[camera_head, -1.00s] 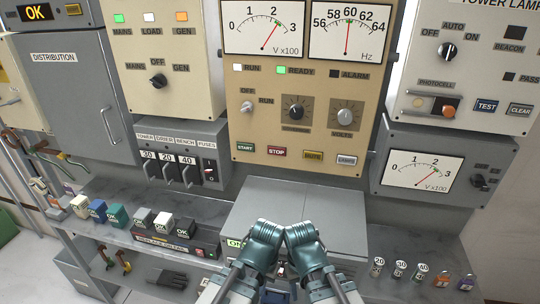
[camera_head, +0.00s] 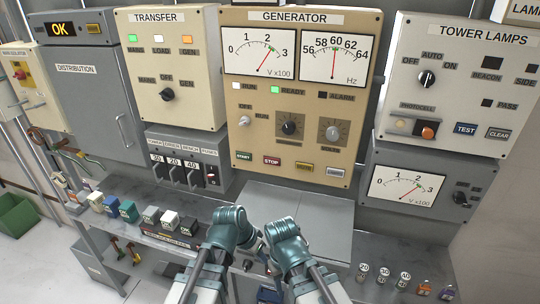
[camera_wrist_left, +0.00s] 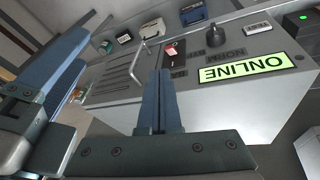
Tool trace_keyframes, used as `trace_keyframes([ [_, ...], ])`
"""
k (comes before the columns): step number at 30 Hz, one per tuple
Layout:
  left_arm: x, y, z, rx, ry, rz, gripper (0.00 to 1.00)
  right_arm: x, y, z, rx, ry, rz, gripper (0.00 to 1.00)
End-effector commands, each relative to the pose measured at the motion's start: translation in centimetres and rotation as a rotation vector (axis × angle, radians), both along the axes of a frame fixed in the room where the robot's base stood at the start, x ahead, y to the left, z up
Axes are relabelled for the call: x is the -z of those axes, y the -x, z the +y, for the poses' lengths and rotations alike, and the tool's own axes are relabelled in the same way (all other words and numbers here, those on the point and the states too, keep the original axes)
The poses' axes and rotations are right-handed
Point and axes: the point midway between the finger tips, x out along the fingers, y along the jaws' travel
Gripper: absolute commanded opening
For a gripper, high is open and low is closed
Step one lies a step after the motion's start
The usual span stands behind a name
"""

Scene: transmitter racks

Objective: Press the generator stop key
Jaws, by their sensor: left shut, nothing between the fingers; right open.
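The red STOP key (camera_head: 272,160) sits in the bottom row of the beige generator panel (camera_head: 262,110), between the green START key (camera_head: 244,156) and a brown key. In the head view both wrists are close together below this row, in front of the grey cabinet; the fingers are largely hidden there. In the left wrist view my left gripper (camera_wrist_left: 158,76) is shut and empty, apart from the key, which is out of that view. My right gripper (camera_wrist_left: 88,42) is at the left of that view, open and empty.
A grey cabinet (camera_head: 300,215) stands below the generator panel. The left wrist view shows an ONLINE label (camera_wrist_left: 242,72), a black knob (camera_wrist_left: 213,36) and a red switch (camera_wrist_left: 171,50). A shelf to the left holds several coloured blocks (camera_head: 128,210). The tower lamps panel (camera_head: 445,85) is right.

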Motion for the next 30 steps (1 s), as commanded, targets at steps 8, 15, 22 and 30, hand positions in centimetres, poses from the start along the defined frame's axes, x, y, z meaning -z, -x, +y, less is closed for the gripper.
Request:
trace_keyframes([
  [8,-9.8,-7.0,-0.6,0.097,0.207,-0.265,0.0,-6.3,0.0,0.0,0.003,-0.001,0.0,0.5],
  [15,-15.6,-11.4,0.4,0.123,0.292,-0.471,0.0,-9.1,0.0,0.0,0.005,-0.001,0.0,0.5],
  [22,-17.5,-12.9,1.0,0.124,0.313,-0.55,0.0,-9.9,0.0,0.0,0.006,-0.001,0.0,0.5],
  [30,-17.6,-13.0,1.1,0.125,0.314,-0.557,0.0,-9.8,0.0,0.0,0.006,-0.001,0.0,0.5],
])
